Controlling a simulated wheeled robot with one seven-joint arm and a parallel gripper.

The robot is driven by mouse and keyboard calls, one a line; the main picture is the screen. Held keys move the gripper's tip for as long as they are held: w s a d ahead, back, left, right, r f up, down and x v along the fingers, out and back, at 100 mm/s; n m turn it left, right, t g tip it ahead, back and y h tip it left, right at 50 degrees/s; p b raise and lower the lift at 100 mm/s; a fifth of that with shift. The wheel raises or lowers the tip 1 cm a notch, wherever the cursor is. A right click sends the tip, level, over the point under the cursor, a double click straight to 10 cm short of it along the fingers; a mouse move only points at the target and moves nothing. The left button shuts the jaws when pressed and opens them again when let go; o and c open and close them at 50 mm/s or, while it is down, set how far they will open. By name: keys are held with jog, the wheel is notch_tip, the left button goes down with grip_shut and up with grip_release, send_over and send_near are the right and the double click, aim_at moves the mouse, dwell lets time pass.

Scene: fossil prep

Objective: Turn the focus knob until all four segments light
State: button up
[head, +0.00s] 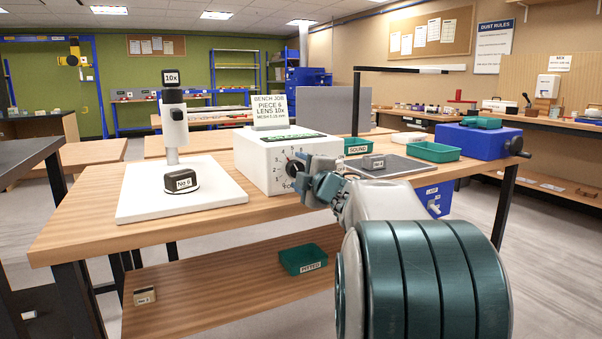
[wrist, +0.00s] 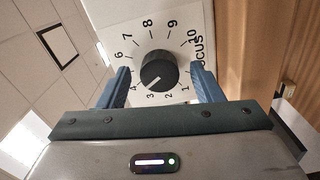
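The focus knob (wrist: 158,71) is black and round, on a white dial plate marked 1 to 10. A dark strip with green (head: 296,140) lies on the box top.
A microscope-like stand (head: 175,130) with a black piece marked No 6 (head: 181,180) is on a white base, left of the box. A job card (head: 270,110) stands on the box.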

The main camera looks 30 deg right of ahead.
jog(key=shift+s, duration=0.1)
jog(key=s+p, duration=0.2)
jog(key=s, duration=1.1)
jog(key=shift+s+d+p, duration=0.25)
jog(key=shift+s+p, duration=0.05)
jog(key=shift+p, duration=0.1)
jog(key=shift+r, duration=0.1)
dwell(0.9)
